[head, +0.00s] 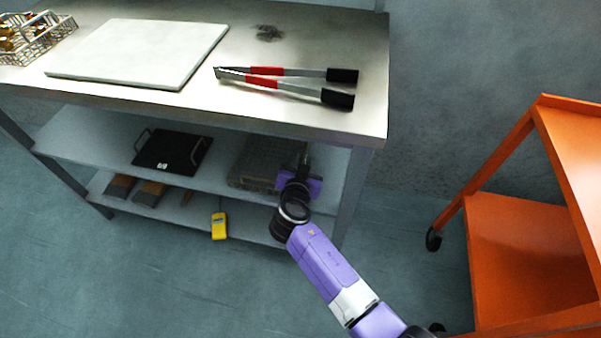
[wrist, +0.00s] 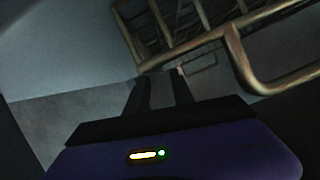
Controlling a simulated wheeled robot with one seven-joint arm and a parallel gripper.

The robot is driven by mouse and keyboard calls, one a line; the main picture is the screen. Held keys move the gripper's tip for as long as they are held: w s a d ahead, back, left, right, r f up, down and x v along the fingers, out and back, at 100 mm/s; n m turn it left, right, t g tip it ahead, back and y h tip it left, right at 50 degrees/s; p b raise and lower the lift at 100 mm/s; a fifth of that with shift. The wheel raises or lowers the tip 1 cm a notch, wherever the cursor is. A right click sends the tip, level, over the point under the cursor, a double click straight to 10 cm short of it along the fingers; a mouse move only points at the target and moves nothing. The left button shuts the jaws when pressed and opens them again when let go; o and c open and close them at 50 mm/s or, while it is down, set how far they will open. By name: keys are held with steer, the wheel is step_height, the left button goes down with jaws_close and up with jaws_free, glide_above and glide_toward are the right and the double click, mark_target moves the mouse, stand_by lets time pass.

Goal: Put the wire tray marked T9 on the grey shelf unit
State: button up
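A wire tray (head: 262,162) sits on the middle shelf of the metal bench, towards its right end. No T9 mark is readable on it. In the wrist view its bars (wrist: 190,43) and a bent handle loop (wrist: 262,84) fill the upper right. My gripper (wrist: 162,78) is open, with a gap between its two dark fingers. The fingertips are close to the tray's lower rail; I cannot tell if they touch. In the head view my purple gripper (head: 303,172) reaches under the bench top at the tray's right side and hides part of it. No separate grey shelf unit is identifiable.
The bench top (head: 195,110) holds a white board (head: 140,52), red-handled tongs (head: 290,78) and a wire basket (head: 40,40). A black tray (head: 172,152) lies left on the middle shelf. An orange cart (head: 520,240) stands right.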

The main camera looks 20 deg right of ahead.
steer(key=v, duration=0.9)
steer(key=shift+s+r, duration=0.15)
steer(key=shift+s, duration=0.1)
steer(key=shift+a, duration=0.1)
steer(key=shift+w+a+n, duration=0.25)
steer(key=shift+a+n, duration=0.1)
steer(key=shift+n, duration=0.35)
steer(key=w+a+r+n+t+y, duration=0.1)
steer(key=a+r+n+t+y, duration=0.1)
steer(key=a+n+y, duration=0.25)
steer(key=s+a+r+n+t+y+p, duration=0.1)
steer(key=s+a+r+n+y+p, duration=0.2)
steer(key=s, duration=0.5)
steer(key=s+d+r+p, duration=0.3)
steer(key=s+r, duration=0.3)
steer(key=s, duration=0.4)
steer(key=s+d+r+p, duration=0.3)
steer(key=s+r, duration=0.4)
steer(key=s, duration=0.4)
steer(key=s+d+r+p, duration=0.3)
steer(key=s+r, duration=0.4)
steer(key=s, duration=0.4)
steer(key=shift+s+d, duration=0.25)
steer(key=shift+d, duration=0.25)
